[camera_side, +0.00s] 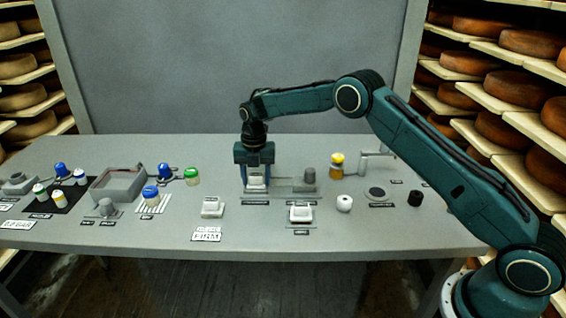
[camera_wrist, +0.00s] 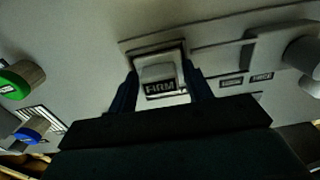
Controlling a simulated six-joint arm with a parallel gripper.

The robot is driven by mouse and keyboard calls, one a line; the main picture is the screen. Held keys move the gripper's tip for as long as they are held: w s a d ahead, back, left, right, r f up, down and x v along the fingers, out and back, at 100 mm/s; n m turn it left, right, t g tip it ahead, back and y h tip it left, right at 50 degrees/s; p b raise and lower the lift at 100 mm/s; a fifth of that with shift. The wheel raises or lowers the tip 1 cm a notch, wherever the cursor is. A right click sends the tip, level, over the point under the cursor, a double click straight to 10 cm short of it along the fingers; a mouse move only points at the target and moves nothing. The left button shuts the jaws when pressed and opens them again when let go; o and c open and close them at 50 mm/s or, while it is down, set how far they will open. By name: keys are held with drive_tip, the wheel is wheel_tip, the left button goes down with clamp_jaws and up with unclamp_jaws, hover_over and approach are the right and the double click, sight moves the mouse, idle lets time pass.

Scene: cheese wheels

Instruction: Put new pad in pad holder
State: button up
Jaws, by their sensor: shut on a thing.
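My gripper (camera_side: 257,184) points straight down at the middle of the table, its fingers shut on a pale pad (camera_side: 257,181). In the wrist view the pad (camera_wrist: 158,73) sits between my two fingertips (camera_wrist: 160,88), with a dark "FIRM" label facing the camera. The pad holder, a grey plate with a square dark-edged recess (camera_wrist: 183,47), surrounds the pad in that view. The pad is in or just over the recess; I cannot tell if it touches the bottom. In the side view the holder's plate (camera_side: 284,187) extends right from under my gripper.
Another white block (camera_side: 300,213) rests on a stand in front right, and a light stand (camera_side: 213,207) is front left. Green-capped (camera_side: 191,176) and blue-capped (camera_side: 151,194) items lie left.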

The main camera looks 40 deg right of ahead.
sight(256, 174)
drive_tip(key=shift+f, duration=0.3)
drive_tip(key=shift+f, duration=0.15)
drive_tip(key=o, duration=1)
drive_tip(key=shift+f, duration=0.15)
drive_tip(key=shift+s+d, duration=0.1)
drive_tip(key=shift+d, duration=0.1)
drive_tip(key=shift+a+r, duration=0.2)
drive_tip(key=shift+r, duration=6.55)
